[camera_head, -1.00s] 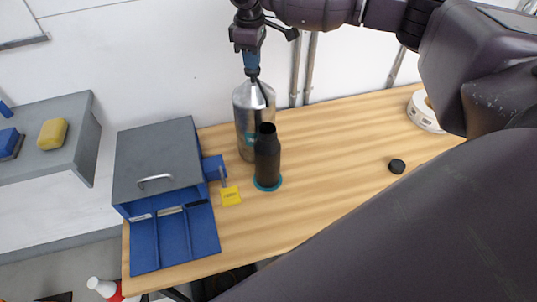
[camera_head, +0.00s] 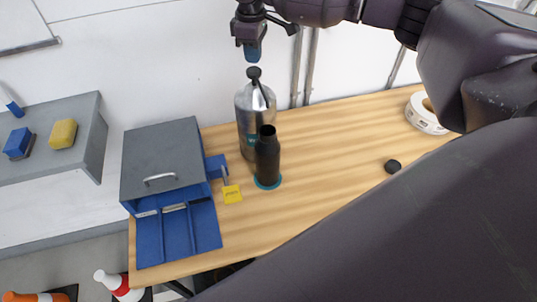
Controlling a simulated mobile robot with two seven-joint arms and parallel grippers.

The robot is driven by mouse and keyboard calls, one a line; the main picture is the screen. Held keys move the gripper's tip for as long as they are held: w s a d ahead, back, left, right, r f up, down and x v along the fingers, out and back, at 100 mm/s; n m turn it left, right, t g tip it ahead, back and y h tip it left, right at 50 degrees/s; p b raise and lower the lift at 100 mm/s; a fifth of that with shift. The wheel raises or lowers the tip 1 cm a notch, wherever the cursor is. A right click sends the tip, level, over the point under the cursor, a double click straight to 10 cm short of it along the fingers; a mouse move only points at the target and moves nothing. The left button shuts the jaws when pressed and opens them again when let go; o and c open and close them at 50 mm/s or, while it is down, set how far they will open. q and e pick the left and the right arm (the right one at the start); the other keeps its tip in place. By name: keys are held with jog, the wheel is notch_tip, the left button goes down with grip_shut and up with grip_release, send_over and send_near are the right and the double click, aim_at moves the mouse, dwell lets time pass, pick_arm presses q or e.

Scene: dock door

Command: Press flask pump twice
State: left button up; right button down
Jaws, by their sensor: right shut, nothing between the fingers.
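The flask (camera_head: 247,104) is a silver metal vessel with a black pump top (camera_head: 254,73), standing upright on the wooden bench near the wall. My right gripper (camera_head: 252,56) is shut and empty, pointing down just above the pump top, with a small gap between them. A black open-necked bottle (camera_head: 267,160) stands upright on a teal ring in front of the flask and hides part of its lower side. My left gripper is not in view.
A blue and grey box (camera_head: 162,172) with a handle stands left of the flask, a yellow note (camera_head: 232,194) beside it. The bench (camera_head: 330,160) between is clear.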

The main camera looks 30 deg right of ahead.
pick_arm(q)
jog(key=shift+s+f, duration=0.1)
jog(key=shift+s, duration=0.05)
pick_arm(e)
jog(key=shift+f, duration=0.1)
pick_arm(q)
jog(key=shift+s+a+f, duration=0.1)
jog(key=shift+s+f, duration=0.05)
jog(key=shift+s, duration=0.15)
pick_arm(e)
jog(key=shift+f, duration=0.15)
jog(key=shift+f, duration=0.35)
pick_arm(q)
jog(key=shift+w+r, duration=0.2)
pick_arm(e)
jog(key=shift+f, duration=0.25)
